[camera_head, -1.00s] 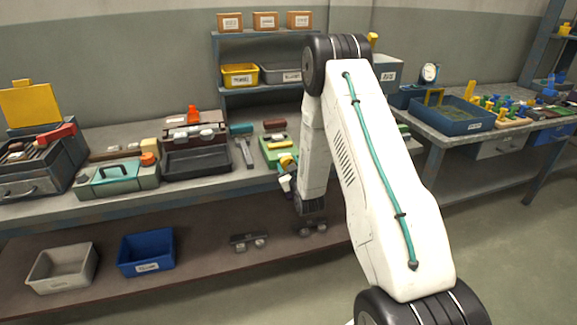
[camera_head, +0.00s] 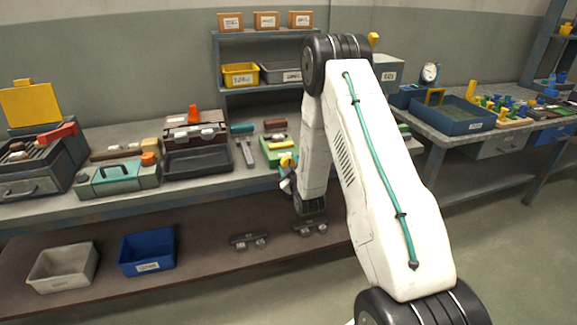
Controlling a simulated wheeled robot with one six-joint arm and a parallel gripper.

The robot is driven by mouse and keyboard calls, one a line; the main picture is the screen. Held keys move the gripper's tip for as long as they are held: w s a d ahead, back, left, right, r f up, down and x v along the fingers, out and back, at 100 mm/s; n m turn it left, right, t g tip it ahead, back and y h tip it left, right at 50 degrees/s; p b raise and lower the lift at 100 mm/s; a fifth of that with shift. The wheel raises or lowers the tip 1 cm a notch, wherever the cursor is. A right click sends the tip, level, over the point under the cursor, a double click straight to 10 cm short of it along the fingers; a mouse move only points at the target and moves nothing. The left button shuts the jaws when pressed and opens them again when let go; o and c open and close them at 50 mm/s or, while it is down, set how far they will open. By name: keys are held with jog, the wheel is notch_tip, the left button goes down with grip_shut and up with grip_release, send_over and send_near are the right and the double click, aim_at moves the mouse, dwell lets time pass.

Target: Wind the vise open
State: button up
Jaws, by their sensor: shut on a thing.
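The vise is mostly hidden behind my arm at the front edge of the bench. A green body (camera_head: 271,152), which looks like part of it, shows left of my forearm, with a small yellow part (camera_head: 287,160) at its front. My gripper (camera_head: 287,181) is small and partly hidden behind my wrist, just below the yellow part. It is closed at what appears to be the vise handle. The handle itself and the gap between the vise jaws cannot be made out.
A grey-handled hammer (camera_head: 244,150), a dark open toolbox (camera_head: 197,161) and a teal case (camera_head: 117,178) stand left on the bench. A blue bin (camera_head: 147,252) and a grey bin (camera_head: 62,268) are on the lower shelf. A blue tray (camera_head: 455,117) is on the right-hand bench.

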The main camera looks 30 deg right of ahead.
jog(key=o, duration=1)
